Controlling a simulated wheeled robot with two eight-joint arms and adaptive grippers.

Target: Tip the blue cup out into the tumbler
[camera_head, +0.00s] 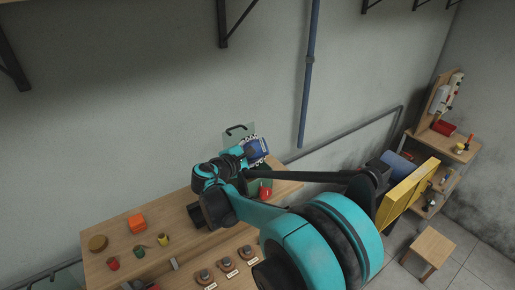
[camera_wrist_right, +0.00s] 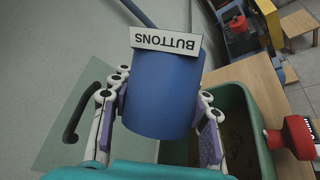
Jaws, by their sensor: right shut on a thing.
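The blue cup (camera_head: 259,146) is held above the right part of the workbench. In the right wrist view the blue cup (camera_wrist_right: 163,92) carries a white BUTTONS label, upside down in the picture. My right gripper (camera_wrist_right: 160,105) is shut around its sides. In the head view the right gripper (camera_head: 247,154) is partly hidden by my arm. The green tumbler (camera_wrist_right: 256,122) is open below and beside the cup, with a red knob (camera_wrist_right: 301,137) at its side. Its pale green lid (camera_wrist_right: 72,124) stands up with a dark handle. Cup contents are hidden. My left gripper is not visible.
The wooden bench (camera_head: 190,247) holds an orange block (camera_head: 136,223), a round brown item (camera_head: 97,242), small spools and several labelled knobs (camera_head: 226,264). A wall stands close behind. A yellow rack (camera_head: 407,192) and stool (camera_head: 432,247) are at right.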

